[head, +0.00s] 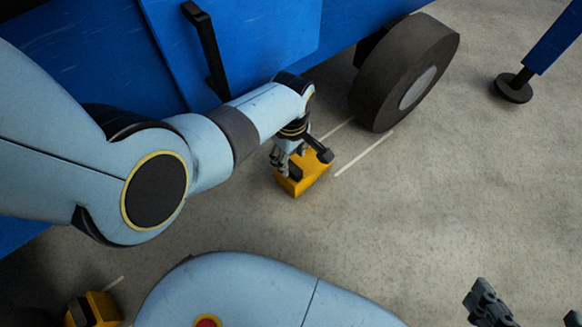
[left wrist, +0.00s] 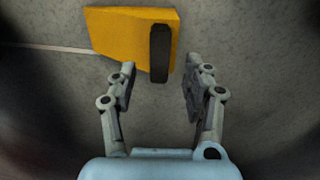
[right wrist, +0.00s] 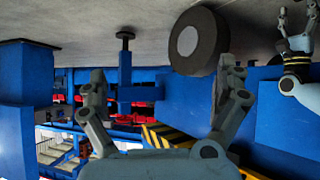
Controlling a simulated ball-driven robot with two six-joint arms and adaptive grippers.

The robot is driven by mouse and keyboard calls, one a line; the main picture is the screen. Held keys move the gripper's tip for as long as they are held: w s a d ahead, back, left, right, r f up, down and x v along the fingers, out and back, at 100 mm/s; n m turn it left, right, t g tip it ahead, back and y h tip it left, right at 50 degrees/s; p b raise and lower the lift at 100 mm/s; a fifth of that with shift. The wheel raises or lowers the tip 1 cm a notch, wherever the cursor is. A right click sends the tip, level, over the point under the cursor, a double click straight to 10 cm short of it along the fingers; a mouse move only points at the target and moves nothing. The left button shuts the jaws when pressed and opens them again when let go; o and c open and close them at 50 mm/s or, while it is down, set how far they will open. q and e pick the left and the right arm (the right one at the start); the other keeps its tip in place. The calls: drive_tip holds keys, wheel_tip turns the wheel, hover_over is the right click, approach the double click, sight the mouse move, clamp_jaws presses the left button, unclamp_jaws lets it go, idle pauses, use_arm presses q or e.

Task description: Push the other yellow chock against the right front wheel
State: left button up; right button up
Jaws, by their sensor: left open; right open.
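A yellow chock (head: 312,180) with a dark handle stands on the grey floor, a short gap in front of a dark wheel (head: 405,80). My left gripper (head: 290,163) is at the chock's near left side and partly covers it. In the left wrist view the chock (left wrist: 120,30) lies beyond the open fingers (left wrist: 160,66), and its dark handle (left wrist: 160,52) shows between the fingertips. I cannot tell whether they touch. The wheel (right wrist: 198,40) also shows in the right wrist view. My right gripper (head: 488,302) is open and empty, away from the chock.
Another yellow chock (head: 98,308) is at the lower left, partly cut off. A blue body (head: 260,40) with a black handle (head: 205,45) rises behind my left arm. A blue leg with a round black foot (head: 513,88) stands at the upper right. White lines (head: 365,153) mark the floor.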

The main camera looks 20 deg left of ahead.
sight(291, 165)
use_arm(q)
wheel_tip(291, 165, down, 3)
drive_tip(key=shift+s+b, duration=0.1)
drive_tip(key=shift+b, duration=0.75)
wheel_tip(291, 165, down, 2)
drive_tip(key=shift+f+b, duration=0.1)
drive_tip(key=shift+b, duration=0.65)
use_arm(e)
drive_tip(key=w+a+r+t, duration=0.1)
drive_tip(key=w+r+t, duration=0.3)
drive_tip(key=r, duration=0.3)
drive_tip(key=w+a+r+n+t+y, duration=0.1)
drive_tip(key=w+r+t, duration=0.4)
drive_tip(key=r, duration=0.2)
drive_tip(key=shift+w+r+y, duration=0.15)
drive_tip(key=shift+r+y, duration=0.1)
drive_tip(key=shift+y, duration=0.05)
use_arm(q)
clamp_jaws()
